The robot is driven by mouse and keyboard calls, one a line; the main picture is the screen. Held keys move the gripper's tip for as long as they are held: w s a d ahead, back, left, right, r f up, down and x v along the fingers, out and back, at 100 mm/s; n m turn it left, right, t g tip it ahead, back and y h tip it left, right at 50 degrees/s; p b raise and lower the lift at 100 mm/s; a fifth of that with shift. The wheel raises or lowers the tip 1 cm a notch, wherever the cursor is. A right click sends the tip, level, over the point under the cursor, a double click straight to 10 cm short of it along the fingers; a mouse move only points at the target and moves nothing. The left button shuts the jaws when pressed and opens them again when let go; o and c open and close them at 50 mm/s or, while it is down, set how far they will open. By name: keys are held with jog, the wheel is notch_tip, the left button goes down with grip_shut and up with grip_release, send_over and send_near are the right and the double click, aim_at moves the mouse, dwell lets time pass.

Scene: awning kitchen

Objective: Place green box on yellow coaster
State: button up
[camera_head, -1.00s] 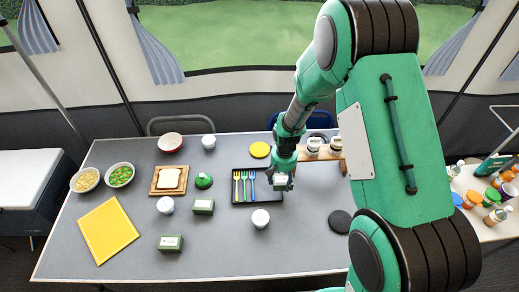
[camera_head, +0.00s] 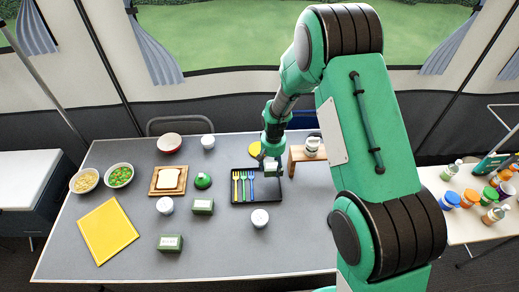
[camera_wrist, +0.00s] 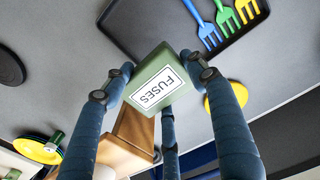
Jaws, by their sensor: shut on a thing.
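My gripper (camera_head: 272,166) is shut on a green box labelled FUSES (camera_wrist: 160,84), with its fingers on the box's sides in the wrist view. It holds the box near the upper right of the black cutlery tray. The round yellow coaster (camera_head: 253,149) lies flat behind the tray, just left of my gripper and partly hidden by it. In the wrist view the coaster (camera_wrist: 240,93) shows to the right of the box, partly behind a finger. The box's height above the table cannot be told.
The black tray (camera_head: 234,198) with several coloured forks is in front of the coaster. A wooden stand (camera_head: 298,152) with a jar is close on the right. Two other green boxes (camera_head: 203,206) (camera_head: 170,242) and a yellow board (camera_head: 107,230) lie further left.

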jog(key=w, duration=0.4)
jog(key=w+a+f+b, duration=0.1)
jog(key=w, duration=0.4)
jog(key=w+a+b, duration=0.1)
jog(key=w, duration=0.4)
jog(key=shift+a+f, duration=0.1)
jog(key=shift+f, duration=0.15)
jog(key=shift+w+a, duration=0.1)
jog(key=shift+w, duration=0.8)
jog(key=shift+f+b, duration=0.5)
jog(key=shift+f, duration=1.25)
jog(key=shift+f, duration=0.1)
jog(key=o, duration=1.2)
jog(key=shift+o, duration=0.2)
notch_tip(320, 180, up, 12)
jog(key=p, duration=0.2)
